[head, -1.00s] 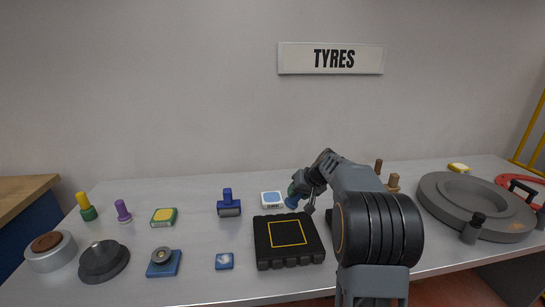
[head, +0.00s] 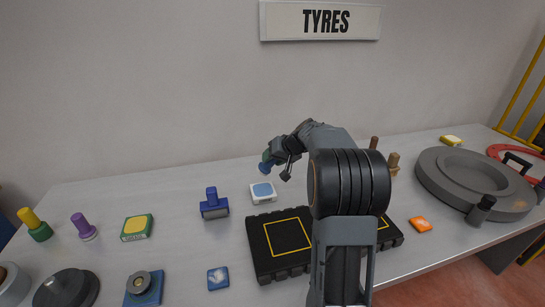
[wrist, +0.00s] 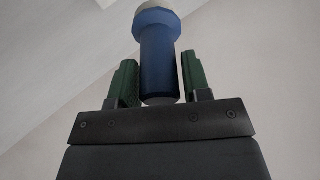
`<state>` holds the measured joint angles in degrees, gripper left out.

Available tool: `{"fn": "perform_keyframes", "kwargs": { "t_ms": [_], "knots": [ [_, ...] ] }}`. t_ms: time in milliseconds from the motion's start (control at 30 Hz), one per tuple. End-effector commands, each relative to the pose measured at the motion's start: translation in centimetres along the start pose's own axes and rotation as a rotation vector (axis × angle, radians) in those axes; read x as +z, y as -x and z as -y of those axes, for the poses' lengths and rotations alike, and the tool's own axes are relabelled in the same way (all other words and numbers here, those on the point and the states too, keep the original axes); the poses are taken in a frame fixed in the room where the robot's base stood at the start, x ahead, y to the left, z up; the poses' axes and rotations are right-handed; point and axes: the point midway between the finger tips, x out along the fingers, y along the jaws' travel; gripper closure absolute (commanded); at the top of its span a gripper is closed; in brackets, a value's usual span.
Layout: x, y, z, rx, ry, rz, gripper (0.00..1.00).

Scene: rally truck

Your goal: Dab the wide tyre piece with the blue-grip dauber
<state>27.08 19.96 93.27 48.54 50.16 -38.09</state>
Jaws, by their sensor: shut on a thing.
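My gripper (head: 273,158) is shut on the blue-grip dauber (head: 265,168), above and beyond the blue-topped pad. In the wrist view, the blue grip (wrist: 160,62) sits between the green fingers of my gripper (wrist: 160,82), with a pale end at the top of the picture. A black tyre piece (head: 262,246) with lugged edges and a yellow square outline lies flat on the bench, nearer than the dauber and apart from it. A second black piece (head: 392,234) shows partly behind my arm. Its width is hidden, so I cannot compare the two fully.
The blue-topped pad (head: 263,192) lies behind the tyre piece. A blue roller (head: 213,204), a yellow-topped pad (head: 137,228) and a small blue tile (head: 218,279) lie to the left. An orange tile (head: 420,224) and a large grey wheel (head: 475,180) are right.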

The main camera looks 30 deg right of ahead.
Motion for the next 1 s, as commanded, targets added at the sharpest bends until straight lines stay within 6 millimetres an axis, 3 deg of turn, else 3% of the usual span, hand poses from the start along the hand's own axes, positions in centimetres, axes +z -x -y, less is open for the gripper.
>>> {"fn": "perform_keyframes", "kwargs": {
  "t_ms": [600, 1000],
  "knots": [
    [2.5, -3.7, -2.3, -0.001, 0.0, 0.002, 0.8],
    [2.8, -4.2, -2.7, -0.001, 0.0, 0.001, 0.8]
  ]
}}
